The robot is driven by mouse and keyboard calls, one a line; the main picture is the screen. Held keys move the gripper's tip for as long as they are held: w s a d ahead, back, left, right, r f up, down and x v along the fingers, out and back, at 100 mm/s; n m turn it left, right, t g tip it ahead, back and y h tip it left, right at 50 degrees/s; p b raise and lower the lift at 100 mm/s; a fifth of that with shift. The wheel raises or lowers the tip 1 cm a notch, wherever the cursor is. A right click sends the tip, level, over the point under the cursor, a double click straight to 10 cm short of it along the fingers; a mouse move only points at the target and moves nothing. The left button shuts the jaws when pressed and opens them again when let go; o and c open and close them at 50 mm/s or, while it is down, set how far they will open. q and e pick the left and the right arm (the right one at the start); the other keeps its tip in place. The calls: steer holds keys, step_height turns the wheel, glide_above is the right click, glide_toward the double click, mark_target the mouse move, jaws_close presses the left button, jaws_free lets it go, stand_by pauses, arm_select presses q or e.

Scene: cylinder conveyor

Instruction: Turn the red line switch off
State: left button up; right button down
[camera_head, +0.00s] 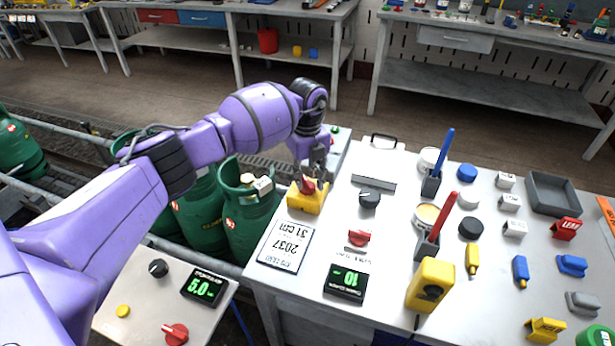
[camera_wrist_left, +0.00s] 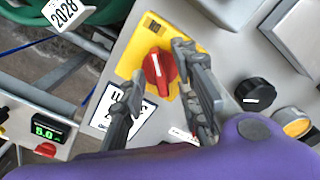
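A red rotary switch knob (camera_wrist_left: 155,72) with a white pointer line sits on a yellow plate (camera_wrist_left: 128,66) in the left wrist view. In the head view, the red knob (camera_head: 307,186) on its yellow box (camera_head: 303,203) is at the near-left edge of the white table, partly under my gripper. My left gripper (camera_wrist_left: 157,64) is open, its two dark fingers on either side of the knob. The right finger looks close to the knob, while a gap shows at the left one. Contact cannot be told. The right gripper is not in view.
The white table (camera_head: 395,262) also holds a black knob (camera_head: 369,199), another red knob (camera_head: 359,238) and a green display (camera_head: 346,283). A side panel (camera_head: 135,290) has another red knob (camera_head: 175,333). Green gas cylinders (camera_head: 246,222) stand left of the table, below my arm.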

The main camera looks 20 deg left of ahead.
arm_select(q)
jaws_close()
steer(key=shift+m, duration=0.3)
steer(key=m, duration=0.2)
steer(key=shift+m, duration=0.4)
steer(key=m, duration=0.4)
steer(key=shift+b, duration=0.3)
steer(key=m, duration=0.5)
steer(key=shift+m+b, duration=0.4)
steer(key=m, duration=0.3)
steer(key=shift+m+b, duration=0.4)
steer(key=shift+m, duration=0.4)
